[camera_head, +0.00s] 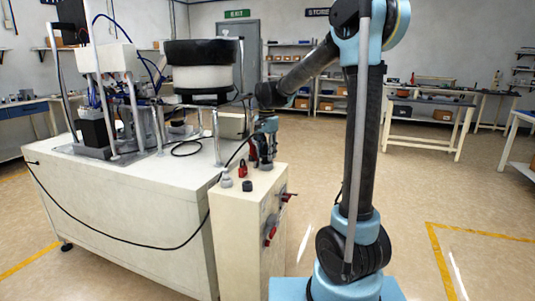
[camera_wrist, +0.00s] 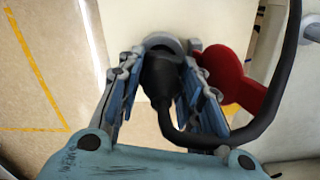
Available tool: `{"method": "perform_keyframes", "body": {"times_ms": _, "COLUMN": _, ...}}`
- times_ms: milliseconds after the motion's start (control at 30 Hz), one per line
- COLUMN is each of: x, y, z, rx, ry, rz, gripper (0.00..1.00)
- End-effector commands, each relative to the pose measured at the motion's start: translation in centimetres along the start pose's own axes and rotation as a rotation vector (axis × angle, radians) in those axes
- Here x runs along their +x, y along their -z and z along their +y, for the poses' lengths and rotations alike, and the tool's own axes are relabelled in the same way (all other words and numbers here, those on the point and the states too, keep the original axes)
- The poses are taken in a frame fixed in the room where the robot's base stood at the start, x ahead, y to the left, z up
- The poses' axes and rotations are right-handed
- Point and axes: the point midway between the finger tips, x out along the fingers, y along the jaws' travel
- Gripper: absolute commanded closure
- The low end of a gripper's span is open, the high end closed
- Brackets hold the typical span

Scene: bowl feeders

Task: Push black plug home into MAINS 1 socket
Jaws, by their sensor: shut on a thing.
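A black plug (camera_wrist: 160,78) with a thick black cable sits between the two fingers of my gripper (camera_wrist: 160,60) in the wrist view. The fingers are shut on its body. Its front end is at a round grey socket ring (camera_wrist: 163,41) on a cream panel; the plug overlaps the ring, so I cannot tell how deep it sits. No MAINS 1 label is readable. In the head view my gripper (camera_head: 265,142) is above the top of the narrow cream cabinet (camera_head: 230,235), where the plug is too small to make out clearly.
A red handle (camera_wrist: 228,78) is close to my right finger in the wrist view. A red padlock (camera_head: 242,169), a grey knob (camera_head: 226,180) and a dark knob (camera_head: 247,186) are on the cabinet. A black cable (camera_head: 130,239) hangs across the machine base.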

Motion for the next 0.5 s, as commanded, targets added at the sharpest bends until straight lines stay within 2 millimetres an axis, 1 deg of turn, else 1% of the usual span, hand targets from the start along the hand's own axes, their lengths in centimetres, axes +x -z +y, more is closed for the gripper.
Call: {"method": "perform_keyframes", "body": {"times_ms": 500, "x": 0.69, "y": 0.01, "z": 0.00, "rx": 0.000, "ry": 0.000, "rz": 0.000, "gripper": 1.00}}
